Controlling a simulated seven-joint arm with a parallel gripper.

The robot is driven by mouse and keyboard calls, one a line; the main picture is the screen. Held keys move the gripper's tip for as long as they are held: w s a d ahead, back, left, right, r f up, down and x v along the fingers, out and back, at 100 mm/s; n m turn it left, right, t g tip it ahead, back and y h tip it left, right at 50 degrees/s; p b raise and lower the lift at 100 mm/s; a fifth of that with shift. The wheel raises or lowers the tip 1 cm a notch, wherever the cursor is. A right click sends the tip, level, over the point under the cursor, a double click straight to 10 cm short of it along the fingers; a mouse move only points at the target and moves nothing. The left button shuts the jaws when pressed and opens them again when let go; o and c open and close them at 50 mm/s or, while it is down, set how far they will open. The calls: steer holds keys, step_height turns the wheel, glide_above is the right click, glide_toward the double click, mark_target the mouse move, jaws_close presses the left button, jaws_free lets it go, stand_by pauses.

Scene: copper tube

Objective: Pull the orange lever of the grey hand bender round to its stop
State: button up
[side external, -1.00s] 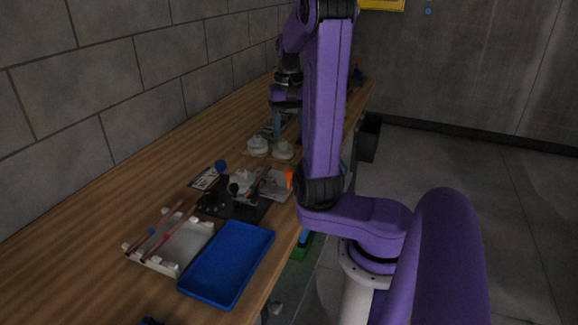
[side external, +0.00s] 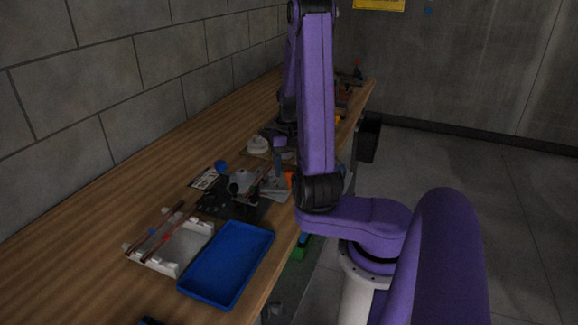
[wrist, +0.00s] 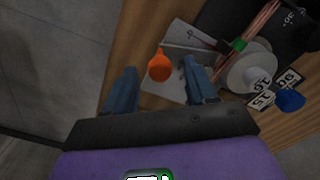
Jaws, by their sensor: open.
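The grey hand bender (side external: 275,194) stands on the wooden bench. Its orange lever end (side external: 289,179) shows at the right side, partly behind my arm. In the wrist view the orange lever end (wrist: 160,66) appears between my two blue-grey fingers, near their tips. My gripper (wrist: 158,78) is open, with a gap on both sides of the lever in that picture. I cannot tell how far above or around it the fingers are. In the side view my gripper (side external: 279,162) points down just behind the lever. A pale round disc (wrist: 248,73) lies to the lever's right.
A blue tray (side external: 228,263) and a white rack (side external: 172,246) with copper tubes sit at the near end of the bench. A dark plate (side external: 232,206), number cards (wrist: 262,98) and a blue knob (wrist: 290,100) are close by. A pale round piece (side external: 257,145) stands behind.

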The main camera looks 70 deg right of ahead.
jaws_close()
steer(key=shift+d, duration=0.1)
